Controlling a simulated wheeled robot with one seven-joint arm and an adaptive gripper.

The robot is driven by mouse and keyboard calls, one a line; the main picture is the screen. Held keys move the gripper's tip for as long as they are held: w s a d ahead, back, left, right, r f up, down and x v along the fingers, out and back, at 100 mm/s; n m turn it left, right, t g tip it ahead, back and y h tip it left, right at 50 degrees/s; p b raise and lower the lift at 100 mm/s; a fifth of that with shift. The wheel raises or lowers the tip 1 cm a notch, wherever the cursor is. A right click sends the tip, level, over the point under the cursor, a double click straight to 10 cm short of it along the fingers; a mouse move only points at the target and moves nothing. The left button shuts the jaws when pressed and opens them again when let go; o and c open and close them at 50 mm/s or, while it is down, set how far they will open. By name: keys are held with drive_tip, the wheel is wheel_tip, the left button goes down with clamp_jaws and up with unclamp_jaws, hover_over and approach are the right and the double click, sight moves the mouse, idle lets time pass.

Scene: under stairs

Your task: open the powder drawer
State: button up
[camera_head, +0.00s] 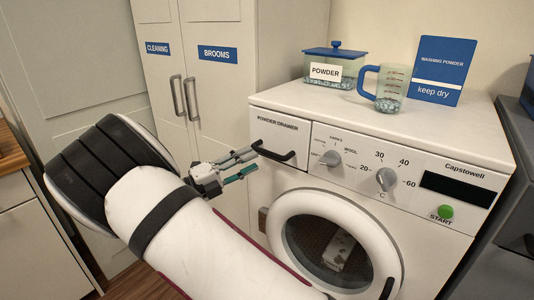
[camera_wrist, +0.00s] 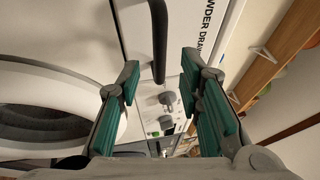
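The powder drawer (camera_head: 292,140) is the labelled white panel at the top left of the washing machine's front. It looks shut, flush with the control panel. Its black bar handle (camera_head: 272,152) slants across its lower part; the left end is close to my fingertips. My gripper (camera_head: 252,160) is open in front of the drawer. In the wrist view my gripper (camera_wrist: 161,64) has its two green-padded fingers apart, and the black handle (camera_wrist: 159,38) shows between and beyond their tips. I cannot tell whether the fingers touch it.
The washing machine (camera_head: 450,232) has a round door (camera_head: 283,205) below the drawer and knobs to its right. A powder box (camera_head: 350,83), a measuring jug (camera_head: 390,90) and a blue washing powder pack (camera_head: 441,70) stand on top. Tall cupboards (camera_head: 205,85) stand at the left.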

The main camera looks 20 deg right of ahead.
sight(267, 151)
drive_tip(key=shift+x, duration=3.15)
clamp_jaws()
